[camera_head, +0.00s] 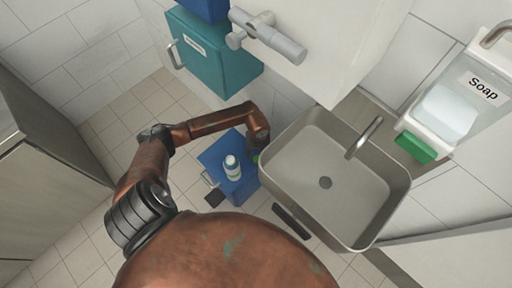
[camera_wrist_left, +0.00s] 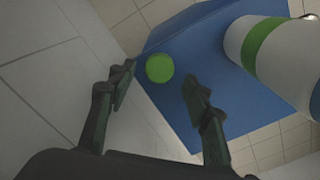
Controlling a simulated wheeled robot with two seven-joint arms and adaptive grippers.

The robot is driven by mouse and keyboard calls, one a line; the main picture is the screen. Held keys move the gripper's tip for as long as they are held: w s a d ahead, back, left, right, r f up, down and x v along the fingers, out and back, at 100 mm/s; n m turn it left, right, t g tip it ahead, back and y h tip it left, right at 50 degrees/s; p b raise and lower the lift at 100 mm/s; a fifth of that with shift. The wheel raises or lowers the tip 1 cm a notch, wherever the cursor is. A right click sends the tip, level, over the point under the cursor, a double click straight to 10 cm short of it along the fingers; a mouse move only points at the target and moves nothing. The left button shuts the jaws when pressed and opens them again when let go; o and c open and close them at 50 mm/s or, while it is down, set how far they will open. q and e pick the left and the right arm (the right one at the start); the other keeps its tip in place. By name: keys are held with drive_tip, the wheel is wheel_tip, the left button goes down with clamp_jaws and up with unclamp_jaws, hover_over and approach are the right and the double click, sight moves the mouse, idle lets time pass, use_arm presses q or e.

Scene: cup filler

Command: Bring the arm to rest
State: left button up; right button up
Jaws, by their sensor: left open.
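My left arm reaches in from the left in the head view. Its gripper (camera_head: 255,155) is beside the sink's left edge, near the blue box top, and partly hidden by its own wrist. In the left wrist view the two dark fingers (camera_wrist_left: 160,86) are apart, with nothing gripped. A small round green object (camera_wrist_left: 159,68) sits on the blue surface, beyond and between the fingertips as seen there. I cannot tell whether it is a cap or a cup. My right gripper is not in view.
A white bottle with a green band (camera_head: 232,167) stands on the blue box (camera_head: 213,156); it also shows in the wrist view (camera_wrist_left: 285,52). A grey sink (camera_head: 310,160) is to the right, a teal cabinet (camera_head: 215,65) above, and a soap dispenser (camera_head: 455,105) far right. Tiled floor lies left.

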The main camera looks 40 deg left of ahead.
use_arm(q)
wheel_tip(320, 180, up, 8)
drive_tip(key=p, duration=0.2)
drive_tip(key=shift+r, duration=0.15)
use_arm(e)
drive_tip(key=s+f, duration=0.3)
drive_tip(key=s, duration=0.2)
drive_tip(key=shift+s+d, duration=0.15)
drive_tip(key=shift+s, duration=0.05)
